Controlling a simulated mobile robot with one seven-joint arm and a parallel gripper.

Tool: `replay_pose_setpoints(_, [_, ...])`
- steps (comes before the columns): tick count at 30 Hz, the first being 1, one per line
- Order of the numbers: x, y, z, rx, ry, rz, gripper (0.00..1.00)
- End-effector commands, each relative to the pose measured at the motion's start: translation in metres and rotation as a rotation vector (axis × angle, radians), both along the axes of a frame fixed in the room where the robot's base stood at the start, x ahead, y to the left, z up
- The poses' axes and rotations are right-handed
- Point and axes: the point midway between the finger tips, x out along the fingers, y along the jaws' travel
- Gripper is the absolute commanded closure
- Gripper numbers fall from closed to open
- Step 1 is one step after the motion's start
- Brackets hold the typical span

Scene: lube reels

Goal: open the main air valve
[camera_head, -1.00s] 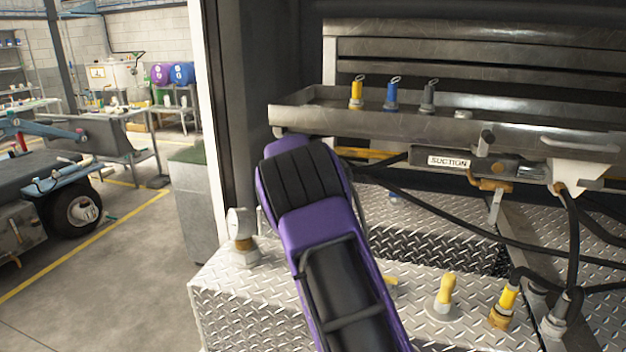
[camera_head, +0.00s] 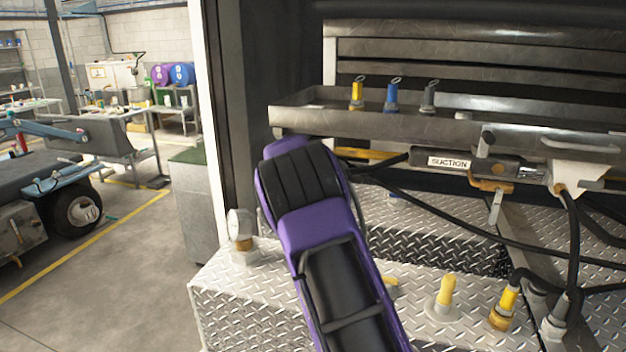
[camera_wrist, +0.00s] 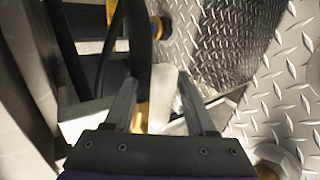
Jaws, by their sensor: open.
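My gripper (camera_wrist: 160,106) is open in the wrist view, its two dark fingers apart. Between and just beyond them are a pale, whitish part (camera_wrist: 168,88) and a yellow-orange piece (camera_wrist: 141,117), partly hidden by the left finger and the gripper body. This may be the main air valve, but no label on it shows. I cannot tell whether the fingers touch it. In the head view my purple arm hides the gripper; a small yellow piece (camera_head: 392,282) shows just right of the arm.
A metal tray (camera_head: 310,118) and a SUCTION label (camera_head: 450,162) are above. Black hoses (camera_head: 450,222) cross at right; a dark hose (camera_wrist: 139,50) passes near the fingers.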

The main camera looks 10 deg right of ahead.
Motion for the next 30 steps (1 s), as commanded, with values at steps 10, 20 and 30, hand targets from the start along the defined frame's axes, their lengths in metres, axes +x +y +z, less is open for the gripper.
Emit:
replay_pose_setpoints(10, [-0.033,0.021,0.026,0.001,-0.002,0.003,0.44])
replay_pose_setpoints(20, [-0.089,0.054,0.07,0.003,-0.004,0.003,0.44])
replay_pose_setpoints(30, [-0.122,0.073,0.095,0.0,-0.001,0.001,0.44])
